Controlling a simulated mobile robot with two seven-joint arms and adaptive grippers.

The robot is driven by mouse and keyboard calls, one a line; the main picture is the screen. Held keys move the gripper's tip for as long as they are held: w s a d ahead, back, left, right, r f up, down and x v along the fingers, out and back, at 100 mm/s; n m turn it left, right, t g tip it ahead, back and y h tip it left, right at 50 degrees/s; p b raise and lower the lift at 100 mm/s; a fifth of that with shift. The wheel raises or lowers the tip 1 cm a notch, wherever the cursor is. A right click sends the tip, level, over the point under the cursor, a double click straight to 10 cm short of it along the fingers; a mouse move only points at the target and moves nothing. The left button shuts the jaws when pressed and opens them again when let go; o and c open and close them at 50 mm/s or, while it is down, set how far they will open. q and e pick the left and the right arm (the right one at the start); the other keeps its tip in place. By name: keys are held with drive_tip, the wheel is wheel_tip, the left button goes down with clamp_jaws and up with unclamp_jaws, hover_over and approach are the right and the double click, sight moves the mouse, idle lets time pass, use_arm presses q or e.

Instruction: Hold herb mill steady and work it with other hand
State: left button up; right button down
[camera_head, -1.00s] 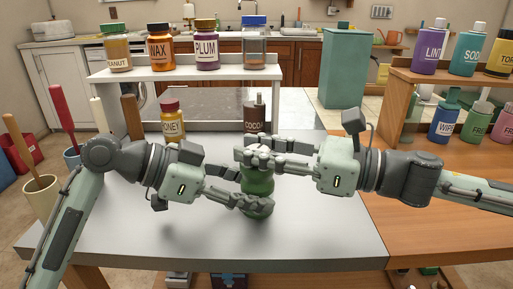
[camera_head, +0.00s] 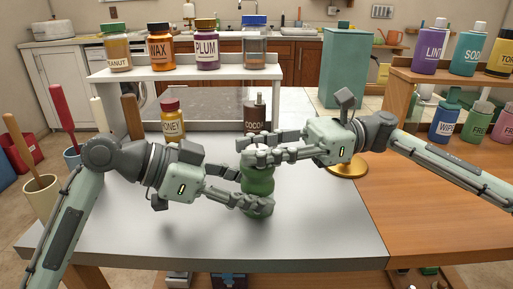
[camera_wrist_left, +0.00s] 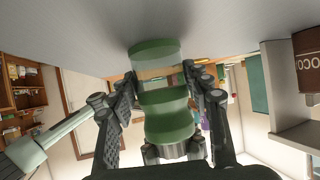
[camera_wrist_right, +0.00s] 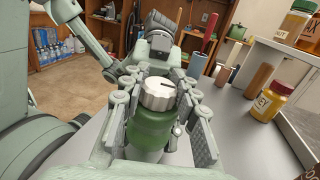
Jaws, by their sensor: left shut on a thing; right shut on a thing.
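The herb mill (camera_head: 257,183) is a green, waisted cylinder that stands upright on the grey table. My left gripper (camera_head: 255,192) is shut on its lower body from the left; the left wrist view shows the fingers on both sides of the green mill (camera_wrist_left: 164,105). My right gripper (camera_head: 258,154) is above it, shut around the mill's top from the right. In the right wrist view the silver-white cap (camera_wrist_right: 158,94) with a dark mark sits between the fingers, above the green body (camera_wrist_right: 150,130). The fingers hide part of the cap in the head view.
A cocoa bottle (camera_head: 257,115) and a honey jar (camera_head: 172,118) stand behind the mill. A white shelf (camera_head: 190,73) holds several jars. A gold round base (camera_head: 348,168) shows under my right wrist. The front of the grey table (camera_head: 320,235) is clear.

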drive_tip(key=shift+r+n+g, duration=0.1)
drive_tip(key=shift+n+g, duration=0.2)
drive_tip(key=shift+g, duration=0.1)
drive_tip(key=c, duration=1.1)
unclamp_jaws()
drive_tip(key=shift+d, duration=0.1)
drive_tip(key=v, duration=1.2)
drive_tip(key=shift+r, duration=0.15)
